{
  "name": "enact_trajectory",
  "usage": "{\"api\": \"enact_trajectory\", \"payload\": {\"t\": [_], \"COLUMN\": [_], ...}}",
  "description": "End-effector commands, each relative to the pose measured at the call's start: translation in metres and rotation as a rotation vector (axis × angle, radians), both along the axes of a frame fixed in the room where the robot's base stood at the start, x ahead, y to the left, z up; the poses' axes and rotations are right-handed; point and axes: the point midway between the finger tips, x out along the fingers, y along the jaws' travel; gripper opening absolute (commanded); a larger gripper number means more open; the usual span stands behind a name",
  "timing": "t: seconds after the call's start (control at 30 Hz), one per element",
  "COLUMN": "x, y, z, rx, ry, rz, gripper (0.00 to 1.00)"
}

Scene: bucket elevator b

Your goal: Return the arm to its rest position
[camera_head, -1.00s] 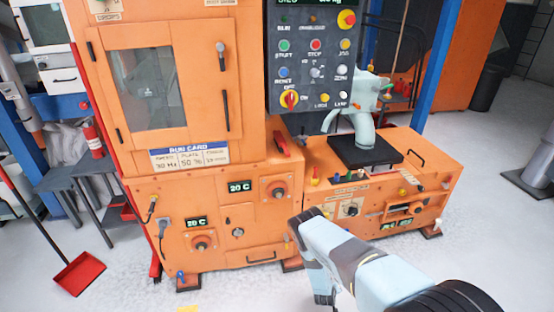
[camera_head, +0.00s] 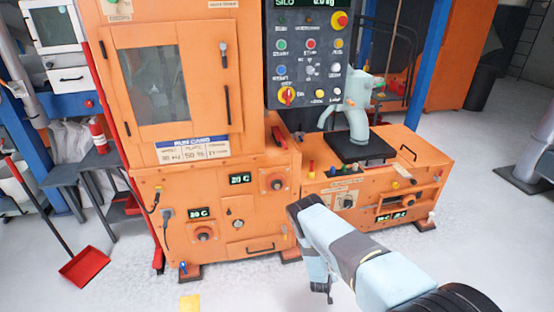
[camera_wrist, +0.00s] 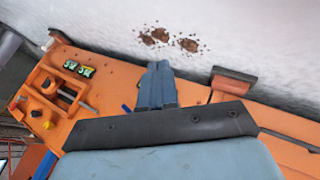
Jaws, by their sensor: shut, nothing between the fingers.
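My arm reaches in from the lower right of the head view, bends at a dark joint, and its end hangs down in front of the orange machine (camera_head: 215,190). My gripper (camera_head: 328,297) is at the low end, over the pale floor, and is small there. In the wrist view my gripper (camera_wrist: 157,72) shows as blue-grey fingers pressed together with nothing between them. Behind it the orange machine base (camera_wrist: 120,72) crosses the picture. I see no contact between the fingers and the machine, though the exact gap is unclear.
A dark control panel (camera_head: 308,60) hangs above the machine. A low orange unit (camera_head: 425,180) stands right, with a black plate (camera_head: 358,150) on top. A grey side table (camera_head: 88,165) and red dustpan (camera_head: 84,267) are left. Brown spots (camera_wrist: 168,38) mark the floor. Open floor lies right.

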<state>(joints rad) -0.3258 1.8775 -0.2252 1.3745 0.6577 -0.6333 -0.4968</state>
Motion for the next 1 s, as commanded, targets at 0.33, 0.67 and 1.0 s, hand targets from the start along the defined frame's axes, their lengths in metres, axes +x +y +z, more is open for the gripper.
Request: {"api": "enact_trajectory", "payload": {"t": [0.33, 0.67, 1.0], "x": [0.066, 0.128, 0.164], "y": [0.024, 0.049, 0.062], "z": [0.083, 0.202, 0.334], "rx": [0.088, 0.205, 0.316], "ry": [-0.006, 0.0, 0.005], "rz": [-0.046, -0.093, -0.128], "gripper": [0.0, 0.0, 0.0]}}
